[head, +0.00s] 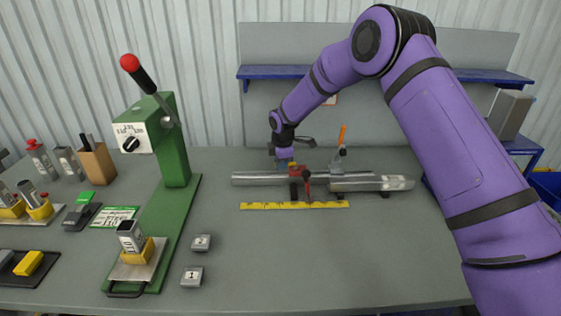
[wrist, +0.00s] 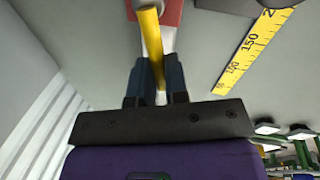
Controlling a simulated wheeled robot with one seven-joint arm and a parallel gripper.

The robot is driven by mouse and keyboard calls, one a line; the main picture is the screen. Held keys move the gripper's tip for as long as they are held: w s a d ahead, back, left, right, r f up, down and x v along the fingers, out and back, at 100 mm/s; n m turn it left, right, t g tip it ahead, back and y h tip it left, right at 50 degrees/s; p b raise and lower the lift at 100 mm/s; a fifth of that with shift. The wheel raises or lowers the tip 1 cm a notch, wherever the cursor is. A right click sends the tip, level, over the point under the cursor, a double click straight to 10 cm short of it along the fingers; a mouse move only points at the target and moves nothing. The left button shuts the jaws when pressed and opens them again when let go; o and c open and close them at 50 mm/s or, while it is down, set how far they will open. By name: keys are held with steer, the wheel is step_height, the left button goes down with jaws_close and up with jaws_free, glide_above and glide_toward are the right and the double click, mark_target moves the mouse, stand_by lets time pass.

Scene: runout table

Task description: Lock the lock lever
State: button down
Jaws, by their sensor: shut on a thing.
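In the wrist view a yellow lever (wrist: 151,40), which I take to be the lock lever, runs down between the two dark fingers of my gripper (wrist: 160,85). The fingers are shut on it. A red block (wrist: 172,12) shows at the top behind the lever. In the head view my gripper (head: 285,161) is low over the metal rail (head: 258,179), at the red stop block (head: 306,182). My gripper and wrist partly hide the lever there.
A clamp with an orange handle (head: 342,134) stands upright just right of my gripper. A yellow ruler (head: 295,205) lies in front of the rail. A green press (head: 172,140) with a red-knobbed handle stands left. The front right of the table (head: 390,255) is clear.

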steer(key=shift+s+d+n+g+y, duration=0.25)
steer(key=shift+s+d+n, duration=0.35)
steer(key=shift+n, duration=1.25)
steer(key=shift+s+d+n+g+y, duration=0.25)
steer(key=shift+s+d+n, duration=0.35)
steer(key=shift+n, duration=1.3)
steer(key=shift+s+d+n+g+y, duration=0.25)
steer(key=shift+s+d+n, duration=0.3)
steer(key=shift+n, duration=1.3)
steer(key=c, duration=1.1)
jaws_free()
steer(key=shift+s, duration=0.1)
steer(key=shift+r, duration=0.1)
steer(key=shift+s+d+r, duration=0.15)
steer(key=shift+d+r, duration=0.15)
steer(key=shift+r, duration=1.45)
steer(key=shift+s+d+r, duration=0.1)
steer(key=shift+d+r, duration=0.25)
steer(key=shift+r, duration=1.4)
steer(key=shift+s+d+r, duration=0.15)
steer(key=shift+d+r, duration=0.15)
steer(key=shift+r, duration=1.45)
